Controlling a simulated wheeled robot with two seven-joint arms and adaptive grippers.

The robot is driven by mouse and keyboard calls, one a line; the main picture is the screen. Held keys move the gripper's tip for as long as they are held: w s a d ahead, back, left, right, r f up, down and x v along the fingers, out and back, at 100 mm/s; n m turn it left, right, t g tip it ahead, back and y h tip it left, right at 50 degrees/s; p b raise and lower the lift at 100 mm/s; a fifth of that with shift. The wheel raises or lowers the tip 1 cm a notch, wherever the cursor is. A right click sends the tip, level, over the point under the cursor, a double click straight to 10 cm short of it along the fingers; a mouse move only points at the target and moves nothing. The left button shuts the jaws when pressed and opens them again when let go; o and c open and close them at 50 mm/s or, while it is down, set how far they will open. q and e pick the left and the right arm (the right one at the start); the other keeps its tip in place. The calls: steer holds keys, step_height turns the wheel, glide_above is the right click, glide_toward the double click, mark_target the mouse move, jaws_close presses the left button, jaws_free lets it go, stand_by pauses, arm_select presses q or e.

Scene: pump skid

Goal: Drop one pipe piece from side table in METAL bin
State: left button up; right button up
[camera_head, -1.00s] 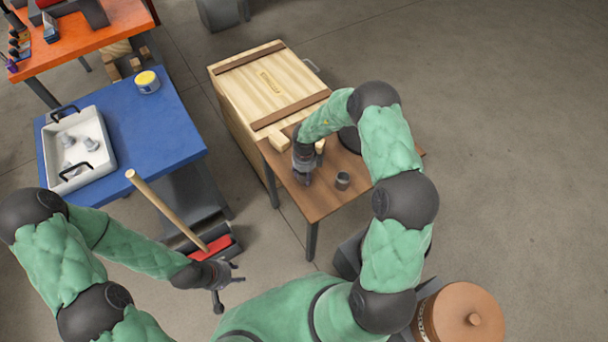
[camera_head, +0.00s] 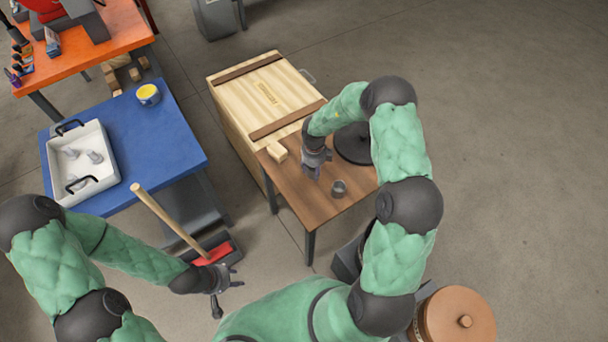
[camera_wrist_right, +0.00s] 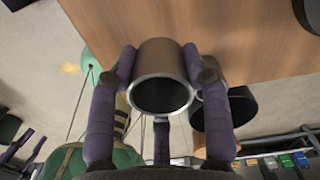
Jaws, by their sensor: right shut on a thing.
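My right gripper (camera_head: 316,168) is above the brown side table (camera_head: 310,205). In the right wrist view its two fingers (camera_wrist_right: 160,80) are shut on a short grey hollow pipe piece (camera_wrist_right: 158,60), with the open end facing the camera. In the head view the held piece is largely hidden by the gripper. Another grey pipe piece (camera_head: 338,188) stands on the side table, just to the right of and nearer than the gripper. My left gripper (camera_head: 226,290) is open and empty, low beside the blue table. I cannot tell which container is the metal bin.
A wooden crate (camera_head: 245,90) stands behind the side table. A white tray (camera_head: 105,165) with several grey parts is on the blue table (camera_head: 165,140). A copper-coloured lidded container (camera_head: 440,315) stands at lower right.

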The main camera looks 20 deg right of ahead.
steer(key=s+d+r+p, duration=0.1)
steer(key=d+r+p, duration=0.2)
steer(key=d, duration=0.6)
step_height(320, 180, up, 2)
steer(key=shift+d+r, duration=0.1)
steer(key=shift+d, duration=0.3)
